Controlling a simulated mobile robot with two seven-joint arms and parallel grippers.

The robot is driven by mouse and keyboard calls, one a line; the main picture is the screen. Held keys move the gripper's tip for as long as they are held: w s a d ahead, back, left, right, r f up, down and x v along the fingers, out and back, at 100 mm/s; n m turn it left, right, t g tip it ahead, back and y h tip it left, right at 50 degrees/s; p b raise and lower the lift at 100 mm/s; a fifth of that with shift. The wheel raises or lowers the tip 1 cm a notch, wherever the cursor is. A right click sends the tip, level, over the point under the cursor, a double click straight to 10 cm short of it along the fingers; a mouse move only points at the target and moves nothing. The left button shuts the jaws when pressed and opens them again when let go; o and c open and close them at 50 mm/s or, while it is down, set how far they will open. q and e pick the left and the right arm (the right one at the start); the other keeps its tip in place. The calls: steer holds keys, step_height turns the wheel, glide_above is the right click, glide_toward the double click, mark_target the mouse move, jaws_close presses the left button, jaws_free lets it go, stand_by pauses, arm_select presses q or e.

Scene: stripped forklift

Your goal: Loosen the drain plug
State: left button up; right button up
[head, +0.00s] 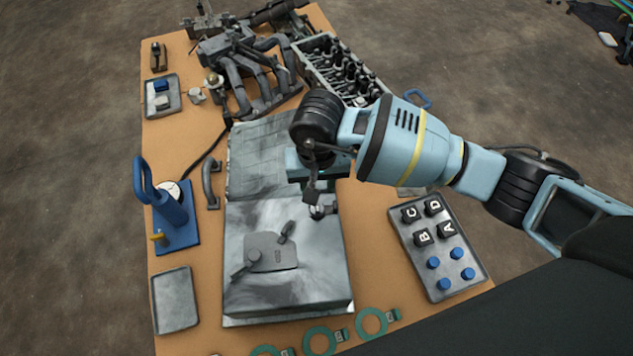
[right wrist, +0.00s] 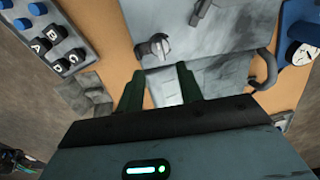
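The large grey metal pan (head: 330,280) lies on the wooden workbench, and part of it fills the top of the right wrist view (right wrist: 215,40). A small metallic fitting with a dark round part (head: 322,209) shows at the pan's far right edge. It also appears in the right wrist view (right wrist: 153,46), and I cannot tell for sure that it is the drain plug. My right gripper (head: 312,193) is above the bench right beside this fitting. Its two fingers (right wrist: 160,84) are apart with nothing between them, just short of the fitting. My left gripper is out of view.
A grey tray (head: 408,243) with lettered black sockets and blue pieces lies on the right. A blue press-like tool (head: 172,215) with a gauge stands on the left. Green rings (head: 371,322) lie in front. Engine parts (head: 255,75) crowd the far end.

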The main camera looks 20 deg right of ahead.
mark_target(317, 208)
steer(key=shift+f, duration=0.4)
steer(key=shift+f+b, duration=1.65)
steer(key=shift+f, duration=1.85)
steer(key=c, duration=0.7)
jaws_close()
